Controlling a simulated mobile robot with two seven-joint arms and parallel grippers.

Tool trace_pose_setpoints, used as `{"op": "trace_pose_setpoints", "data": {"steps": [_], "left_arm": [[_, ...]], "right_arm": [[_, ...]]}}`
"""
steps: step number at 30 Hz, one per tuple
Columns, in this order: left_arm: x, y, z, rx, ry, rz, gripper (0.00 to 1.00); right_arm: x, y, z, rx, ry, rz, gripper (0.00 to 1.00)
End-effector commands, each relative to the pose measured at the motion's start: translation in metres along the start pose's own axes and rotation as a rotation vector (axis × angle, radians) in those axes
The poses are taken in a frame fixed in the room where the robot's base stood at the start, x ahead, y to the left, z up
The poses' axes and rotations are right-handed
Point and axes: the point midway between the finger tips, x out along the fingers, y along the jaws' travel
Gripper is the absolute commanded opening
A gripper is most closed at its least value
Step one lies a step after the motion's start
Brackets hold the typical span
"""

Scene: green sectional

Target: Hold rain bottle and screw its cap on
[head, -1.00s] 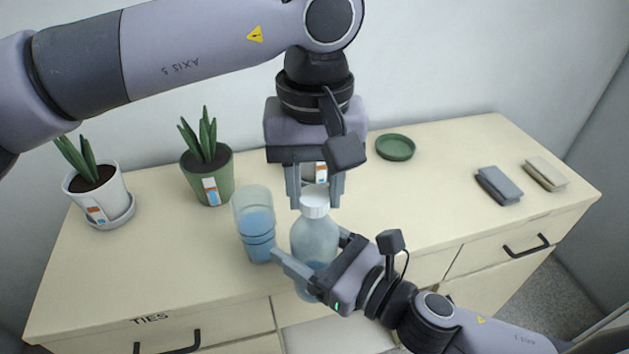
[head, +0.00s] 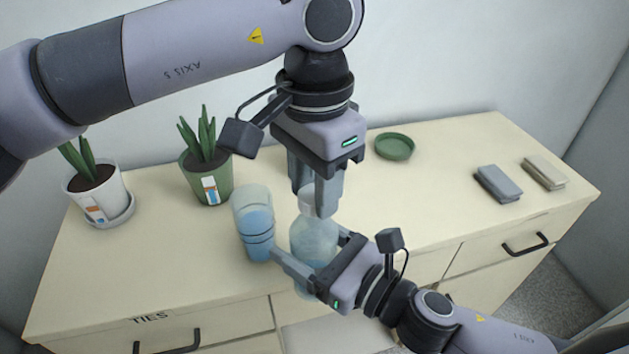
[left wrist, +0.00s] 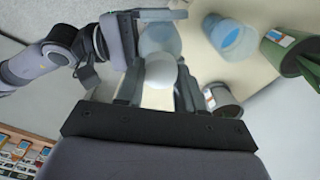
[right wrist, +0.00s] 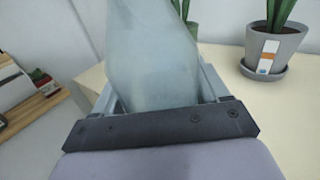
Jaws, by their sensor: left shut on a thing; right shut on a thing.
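The rain bottle (head: 312,240), translucent pale blue, stands upright near the front edge of the dresser. My right gripper (head: 311,246) is shut on its body from the front right; the bottle also fills the right wrist view (right wrist: 152,60) between the fingers. My left gripper (head: 318,200) points straight down over the bottle's top and is shut on the white cap (left wrist: 160,71). The cap sits at the bottle's mouth, mostly hidden by the fingers in the head view. Whether its thread is engaged I cannot tell.
A clear glass of blue liquid (head: 253,225) stands close left of the bottle. Behind are a green potted plant (head: 207,180) and a white one (head: 97,195). A green dish (head: 394,146) and folded cloths (head: 498,183) lie right, with free dresser top (head: 440,185) between.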

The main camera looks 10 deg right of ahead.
Motion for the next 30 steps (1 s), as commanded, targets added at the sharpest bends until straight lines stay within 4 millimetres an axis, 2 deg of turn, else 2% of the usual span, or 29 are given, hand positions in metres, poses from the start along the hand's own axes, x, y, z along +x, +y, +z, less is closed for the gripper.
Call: {"op": "trace_pose_setpoints", "data": {"steps": [1, 3, 13, 24, 30], "left_arm": [[-0.001, 0.0, 0.0, -0.001, 0.001, -0.001, 0.47], [-0.001, 0.0, 0.0, -0.002, 0.001, -0.001, 0.63], [-0.003, 0.0, 0.0, -0.003, 0.001, 0.0, 0.63], [-0.044, 0.0, 0.0, -0.004, 0.001, -0.001, 0.63], [-0.045, 0.0, 0.0, -0.003, 0.0, 0.0, 0.63]], "right_arm": [[0.0, 0.0, 0.0, 0.0, 0.001, 0.0, 0.0], [0.0, 0.0, 0.0, 0.0, 0.001, 0.0, 0.0], [0.0, 0.0, 0.001, 0.0, -0.001, 0.0, 0.0], [0.0, 0.0, 0.001, 0.0, -0.002, 0.0, 0.0], [0.0, 0.0, 0.001, 0.0, -0.002, 0.0, 0.0]]}}
